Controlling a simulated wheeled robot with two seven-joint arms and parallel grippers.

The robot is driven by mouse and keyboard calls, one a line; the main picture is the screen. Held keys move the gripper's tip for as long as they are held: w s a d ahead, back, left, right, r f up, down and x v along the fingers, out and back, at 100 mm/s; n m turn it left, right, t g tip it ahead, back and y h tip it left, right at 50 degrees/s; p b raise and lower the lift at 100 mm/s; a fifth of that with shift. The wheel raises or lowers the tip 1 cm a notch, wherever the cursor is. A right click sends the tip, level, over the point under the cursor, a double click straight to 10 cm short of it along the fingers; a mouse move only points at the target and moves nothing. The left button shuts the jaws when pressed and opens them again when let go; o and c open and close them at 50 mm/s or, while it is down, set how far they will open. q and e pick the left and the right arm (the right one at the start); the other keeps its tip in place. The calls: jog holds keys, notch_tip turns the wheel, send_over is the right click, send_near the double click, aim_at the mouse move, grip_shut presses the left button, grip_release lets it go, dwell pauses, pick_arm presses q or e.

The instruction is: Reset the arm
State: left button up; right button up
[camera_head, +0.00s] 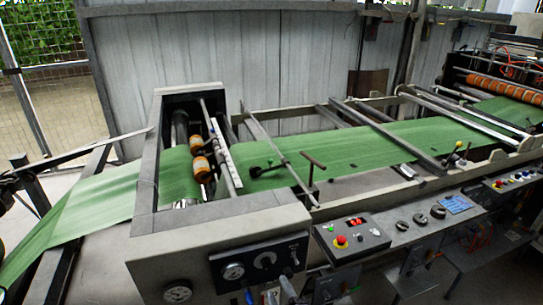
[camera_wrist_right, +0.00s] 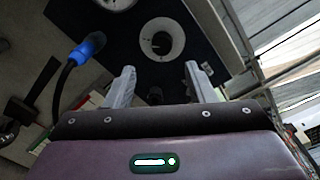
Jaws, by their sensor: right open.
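My right gripper (camera_wrist_right: 160,78) shows in the right wrist view, with its two grey fingers apart and nothing between them. Beyond the fingertips is a dark panel (camera_wrist_right: 205,45) with round, white-ringed gauges or dials. The fingers look apart from the panel, but the exact gap cannot be told. In the head view, a dark gauge panel (camera_head: 260,262) is on the front of the grey machine. My left gripper is not in view.
A blue-ended cable (camera_wrist_right: 88,48) hangs left of the fingers. Green sack web (camera_head: 350,150) runs through the machine frame (camera_head: 145,190) past orange rollers (camera_head: 200,165). A button box (camera_head: 350,238) with a red emergency knob is right of the gauge panel. Rails and handles stand above the web.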

jog(key=d+f+m+g+h+b, duration=0.2)
jog(key=f+m+b, duration=0.1)
jog(key=f+m, duration=0.55)
jog(key=d+f+m+g+h+b, duration=0.1)
jog(key=d+f+m+h+b, duration=0.1)
jog(key=f+m, duration=0.7)
jog(key=s+d+f+m+g+h+b, duration=0.1)
jog(key=s+d+f+m+g+b, duration=0.15)
jog(key=s+f+m, duration=0.4)
jog(key=s+d+f+m+g+h+b, duration=0.1)
jog(key=s+d+f+m+g, duration=0.2)
jog(key=f, duration=0.6)
pick_arm(q)
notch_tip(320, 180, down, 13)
jog(key=b, duration=0.4)
pick_arm(e)
jog(key=s+d+f+m+g, duration=0.2)
jog(key=s+f+m, duration=0.4)
jog(key=s, duration=0.5)
jog(key=s+d+f+m+g, duration=0.2)
jog(key=s+d+f+m, duration=0.3)
jog(key=s, duration=0.7)
jog(key=s+d+f+m+g, duration=0.3)
jog(key=s+f+m, duration=0.6)
jog(key=s, duration=0.3)
jog(key=shift+s+d+m+y, duration=0.3)
jog(key=shift+d+m, duration=0.1)
jog(key=shift+m, duration=0.2)
